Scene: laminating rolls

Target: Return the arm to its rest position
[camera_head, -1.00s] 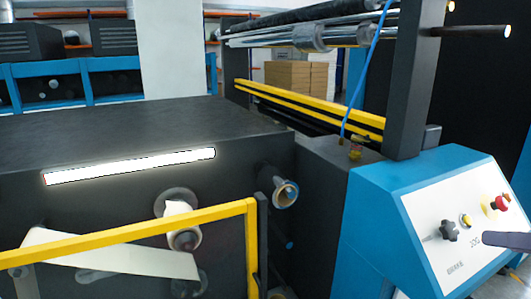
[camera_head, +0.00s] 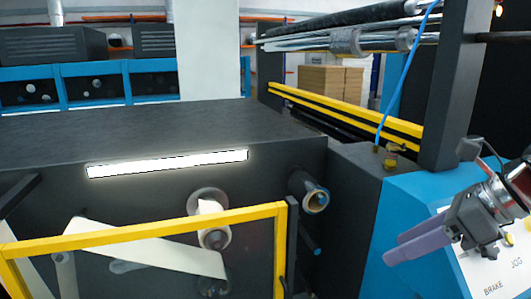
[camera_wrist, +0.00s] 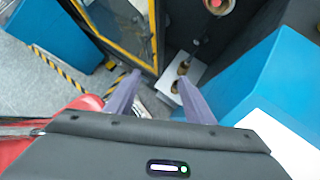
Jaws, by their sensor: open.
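My gripper (camera_head: 402,248) shows at the right of the head view, in front of the blue control console (camera_head: 388,222). Its two purple-grey fingers point left and hold nothing. In the wrist view my gripper (camera_wrist: 155,92) has its fingers spread apart, with the floor and machine showing between them. The arm behind the wrist runs out of the head view at the right edge.
A yellow guard frame (camera_head: 150,227) stands before the dark laminating machine (camera_head: 130,130), also in the wrist view (camera_wrist: 125,45). A roll core (camera_head: 316,201) juts from the machine. Labels "BRAKE" and "JOG" show on the console panel (camera_head: 480,278). Yellow-black floor tape (camera_wrist: 60,72) lies at left.

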